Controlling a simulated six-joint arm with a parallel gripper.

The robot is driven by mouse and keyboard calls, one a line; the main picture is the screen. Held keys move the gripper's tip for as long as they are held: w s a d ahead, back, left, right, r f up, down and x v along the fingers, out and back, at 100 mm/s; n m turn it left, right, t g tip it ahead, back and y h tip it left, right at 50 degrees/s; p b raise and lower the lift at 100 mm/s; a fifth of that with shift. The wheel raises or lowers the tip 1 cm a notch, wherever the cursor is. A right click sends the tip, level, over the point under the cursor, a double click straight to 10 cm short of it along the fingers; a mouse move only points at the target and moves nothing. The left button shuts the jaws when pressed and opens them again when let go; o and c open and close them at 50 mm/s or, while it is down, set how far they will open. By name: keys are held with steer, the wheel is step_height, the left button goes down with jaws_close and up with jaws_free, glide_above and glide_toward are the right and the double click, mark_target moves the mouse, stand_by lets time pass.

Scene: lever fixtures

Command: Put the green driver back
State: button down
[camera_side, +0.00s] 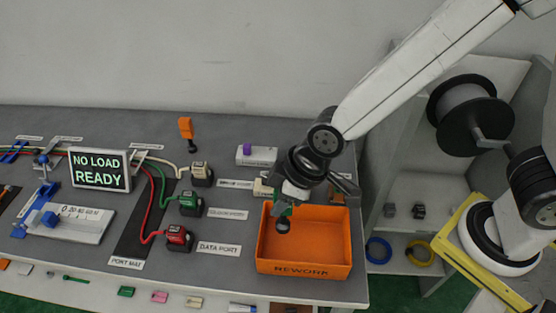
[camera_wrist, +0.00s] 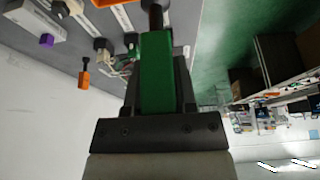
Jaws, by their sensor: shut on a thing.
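The green driver (camera_wrist: 156,75) is between the jaws of my gripper (camera_wrist: 158,95) in the wrist view, with its dark shaft toward the top of the picture. In the side view my gripper (camera_side: 285,208) points down over the left part of the orange REWORK tray (camera_side: 304,268). Only a little of the green driver (camera_side: 286,211) shows there, with a dark end below it. I cannot tell its exact height above the tray floor. Where the driver belongs is not clear in these frames.
An orange-handled tool (camera_side: 185,128) stands at the back of the grey bench. A white block with a purple top (camera_side: 250,153) is behind the tray. Green (camera_side: 188,203) and red (camera_side: 178,238) cabled connectors stand left of the tray. A shelf unit (camera_side: 405,218) stands to the right.

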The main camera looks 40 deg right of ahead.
steer(key=shift+s+a, duration=0.3)
steer(key=shift+s, duration=0.05)
steer(key=w+a+f, duration=0.6)
steer(key=w+f, duration=0.3)
steer(key=w, duration=0.2)
steer(key=shift+w+a+f, duration=0.2)
steer(key=shift+w+a, duration=0.15)
steer(key=shift+a, duration=0.05)
steer(key=shift+f, duration=0.1)
steer(key=shift+w+a+f, duration=0.1)
steer(key=shift+w+f, duration=0.05)
steer(key=shift+f, duration=0.75)
steer(key=shift+w+a+f, duration=0.1)
steer(key=shift+f, duration=0.75)
steer(key=shift+f, duration=0.1)
